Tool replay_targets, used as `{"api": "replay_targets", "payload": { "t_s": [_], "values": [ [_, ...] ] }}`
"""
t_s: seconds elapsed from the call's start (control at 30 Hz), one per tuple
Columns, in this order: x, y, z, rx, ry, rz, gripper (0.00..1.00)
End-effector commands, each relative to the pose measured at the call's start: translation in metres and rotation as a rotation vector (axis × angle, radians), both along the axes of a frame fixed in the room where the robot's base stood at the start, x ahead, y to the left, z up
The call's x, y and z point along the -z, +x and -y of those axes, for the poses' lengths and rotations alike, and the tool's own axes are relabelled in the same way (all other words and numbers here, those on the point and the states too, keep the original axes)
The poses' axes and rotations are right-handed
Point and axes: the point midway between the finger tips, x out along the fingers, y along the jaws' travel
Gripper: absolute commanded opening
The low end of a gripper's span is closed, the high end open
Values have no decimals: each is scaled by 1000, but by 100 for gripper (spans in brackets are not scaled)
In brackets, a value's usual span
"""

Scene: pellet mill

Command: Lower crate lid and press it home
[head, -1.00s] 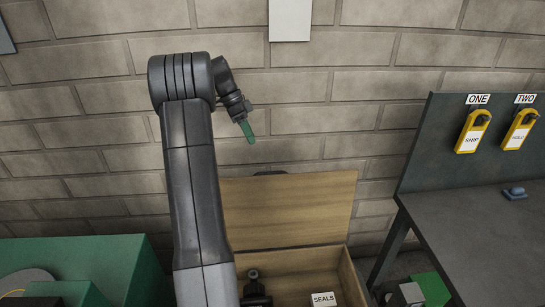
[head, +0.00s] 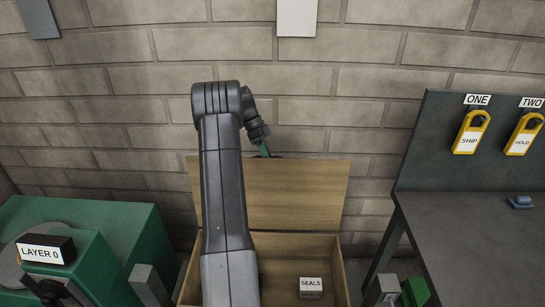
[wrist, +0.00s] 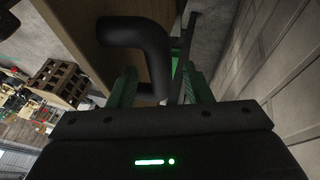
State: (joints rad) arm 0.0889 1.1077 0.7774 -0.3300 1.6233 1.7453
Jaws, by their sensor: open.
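The wooden crate (head: 341,267) stands by the wall with its lid (head: 300,195) raised upright at the back. In the wrist view the lid (wrist: 88,18) shows as a wooden panel with a bent black handle (wrist: 135,30) on it. My gripper (head: 264,150) is at the lid's top edge in the head view, its tip partly hidden behind the lid. In the wrist view my gripper (wrist: 158,82) has its green fingers apart, with part of the handle between them. I cannot tell if they touch it.
A box labelled SEALS (head: 311,284) sits inside the crate. A green machine (head: 110,225) with a LAYER 0 block (head: 45,250) is at left. A dark bench (head: 460,225) with yellow tags ONE (head: 470,132) and TWO (head: 524,134) is at right. The brick wall is close behind.

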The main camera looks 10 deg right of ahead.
Motion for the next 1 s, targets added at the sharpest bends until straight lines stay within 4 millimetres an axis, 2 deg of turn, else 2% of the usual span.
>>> {"api": "replay_targets", "payload": {
  "t_s": [0.27,0.5,0.77,1.0],
  "values": [
    [1,1,0,0,0,1,45],
    [1,1,0,1,-1,1,0],
    [1,-1,0,0,-1,5,0],
    [0,-12,-4,0,-13,41,0]
  ]
}}
